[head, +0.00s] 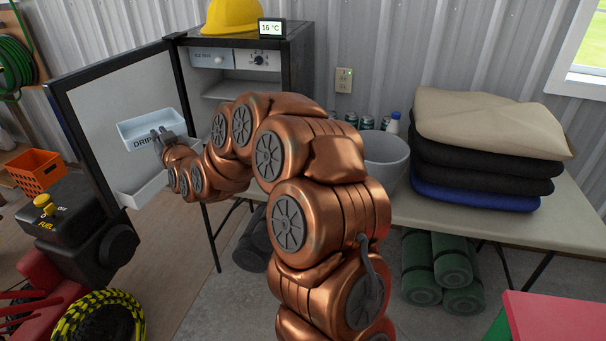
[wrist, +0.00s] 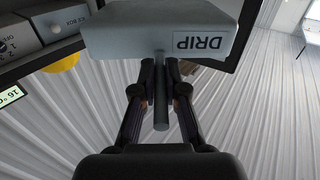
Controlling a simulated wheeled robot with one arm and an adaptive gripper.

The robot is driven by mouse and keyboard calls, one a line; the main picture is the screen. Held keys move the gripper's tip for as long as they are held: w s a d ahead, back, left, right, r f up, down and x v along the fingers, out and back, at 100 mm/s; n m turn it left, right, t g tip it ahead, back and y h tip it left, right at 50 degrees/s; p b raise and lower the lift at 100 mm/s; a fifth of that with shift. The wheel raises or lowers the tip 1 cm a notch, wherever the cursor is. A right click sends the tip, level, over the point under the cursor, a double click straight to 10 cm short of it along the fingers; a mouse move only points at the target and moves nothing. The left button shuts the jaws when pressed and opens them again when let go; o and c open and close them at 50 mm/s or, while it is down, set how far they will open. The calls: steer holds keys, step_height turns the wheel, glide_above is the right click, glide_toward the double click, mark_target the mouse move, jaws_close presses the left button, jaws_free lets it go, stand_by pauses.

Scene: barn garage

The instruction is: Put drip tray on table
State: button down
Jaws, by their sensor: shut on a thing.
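The drip tray (head: 150,124) is a pale blue-grey shallow tray marked DRIP. In the head view it is up in front of the open fridge door, at the left. My gripper (head: 163,134) is shut on it from the right-hand side. In the wrist view the tray (wrist: 150,32) fills the upper middle, and my gripper (wrist: 161,98) has its two fingers closed around a grey bar that sticks out from the tray. The table (head: 503,219) stands to the right, partly hidden behind my arm.
The open fridge door (head: 88,103) and its shelf are close to the tray. The fridge (head: 297,62) carries a yellow hard hat (head: 232,16). On the table are a grey bucket (head: 384,160), several cans and folded blankets (head: 485,150). The table's front right part is bare.

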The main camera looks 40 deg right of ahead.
steer(key=s+d+f+m+h+b, duration=0.25)
steer(key=d+f+b, duration=0.45)
steer(key=d, duration=0.6)
steer(key=s+d+f+m+h+b, duration=0.1)
steer(key=s+d+f+h+b, duration=0.15)
steer(key=d+f+b, duration=0.7)
steer(key=s+d+f+m+g+h+b, duration=0.1)
steer(key=s+d+f+b, duration=0.15)
steer(key=d, duration=0.45)
steer(key=s+d+f+m+g+h+b, duration=0.1)
steer(key=s+d+f+h+b, duration=0.2)
steer(key=d, duration=0.4)
steer(key=s+d+f+m+g+b, duration=0.1)
steer(key=s+d+f+b, duration=0.15)
steer(key=s+d, duration=0.4)
steer(key=shift+n, duration=0.25)
steer(key=shift+w+d+f+b, duration=0.2)
steer(key=shift+w+f, duration=0.05)
steer(key=shift+f, duration=0.75)
steer(key=shift+w+d+f+b, duration=0.15)
steer(key=shift+w+d+f, duration=0.15)
steer(key=shift+f, duration=0.65)
steer(key=shift+w+d+f+b, duration=0.15)
steer(key=shift+w+f+b, duration=0.1)
steer(key=shift+f, duration=0.75)
steer(key=shift+f+b, duration=0.35)
steer(key=shift+f, duration=0.25)
steer(key=c, duration=1.1)
jaws_free()
steer(key=shift+c, duration=0.2)
